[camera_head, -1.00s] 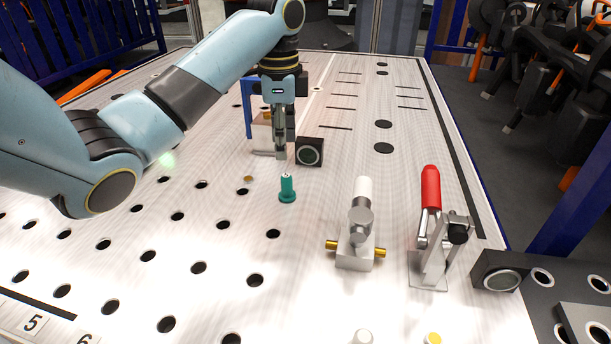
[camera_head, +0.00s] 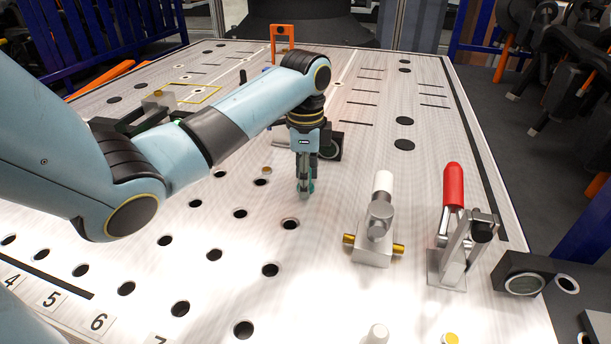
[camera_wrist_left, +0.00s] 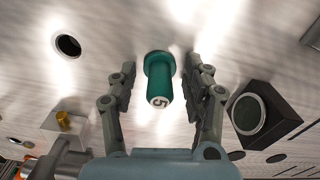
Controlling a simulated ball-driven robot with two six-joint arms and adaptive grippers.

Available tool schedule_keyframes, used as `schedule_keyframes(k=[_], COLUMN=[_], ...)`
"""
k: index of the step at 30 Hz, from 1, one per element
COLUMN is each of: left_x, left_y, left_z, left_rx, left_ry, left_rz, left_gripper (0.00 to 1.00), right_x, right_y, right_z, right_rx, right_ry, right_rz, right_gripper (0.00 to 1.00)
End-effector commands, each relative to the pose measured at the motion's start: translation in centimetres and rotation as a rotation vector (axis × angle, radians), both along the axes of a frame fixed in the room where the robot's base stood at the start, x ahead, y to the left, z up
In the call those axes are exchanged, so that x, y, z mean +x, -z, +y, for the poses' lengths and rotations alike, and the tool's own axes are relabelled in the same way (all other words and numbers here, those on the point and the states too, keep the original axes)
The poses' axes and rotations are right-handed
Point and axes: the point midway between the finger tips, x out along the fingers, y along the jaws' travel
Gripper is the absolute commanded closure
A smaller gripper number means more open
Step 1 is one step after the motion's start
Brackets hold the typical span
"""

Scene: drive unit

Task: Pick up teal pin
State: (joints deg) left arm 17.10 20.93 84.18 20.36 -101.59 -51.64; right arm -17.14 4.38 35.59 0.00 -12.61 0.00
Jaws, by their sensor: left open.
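The teal pin (camera_wrist_left: 160,76) stands on the perforated plate (camera_wrist_left: 250,50) in the left wrist view, with a wide flange at its base and a "5" on its top end. My left gripper (camera_wrist_left: 160,85) is open, with one finger on each side of the pin and visible gaps between them. In the head view my left gripper (camera_head: 304,192) points down at the pin. Its fingers hide most of the pin, and only bits of teal (camera_head: 310,186) show. My right gripper is not in view.
A dark block with a round glass face (camera_head: 331,146) stands close behind the gripper. A white-topped valve (camera_head: 376,225) and a red-handled toggle clamp (camera_head: 455,225) stand to the right. Numbered labels (camera_head: 98,322) lie at the front left. Bare plate with holes lies in front.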

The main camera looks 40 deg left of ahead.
Motion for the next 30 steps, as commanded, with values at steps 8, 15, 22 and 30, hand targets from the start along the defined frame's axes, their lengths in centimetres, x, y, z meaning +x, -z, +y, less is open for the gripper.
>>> schedule_keyframes(k=[8, 15, 22, 30], left_x=[0.0, -0.1, -0.1, 0.0], left_y=[0.0, 0.0, 0.1, -1.1], left_z=[0.0, 0.0, 0.0, 0.1], left_rx=[0.0, -0.001, -0.001, 0.001], left_ry=[0.0, 0.0, 0.0, 0.0], left_rz=[0.0, 0.002, 0.002, -0.001], left_gripper=[0.77, 1.0, 1.0, 1.0], right_x=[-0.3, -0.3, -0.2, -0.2], right_y=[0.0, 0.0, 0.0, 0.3], right_z=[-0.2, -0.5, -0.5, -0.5], right_rx=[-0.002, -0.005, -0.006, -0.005], right_ry=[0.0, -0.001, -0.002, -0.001], right_rz=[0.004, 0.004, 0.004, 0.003], right_gripper=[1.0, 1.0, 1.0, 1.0])
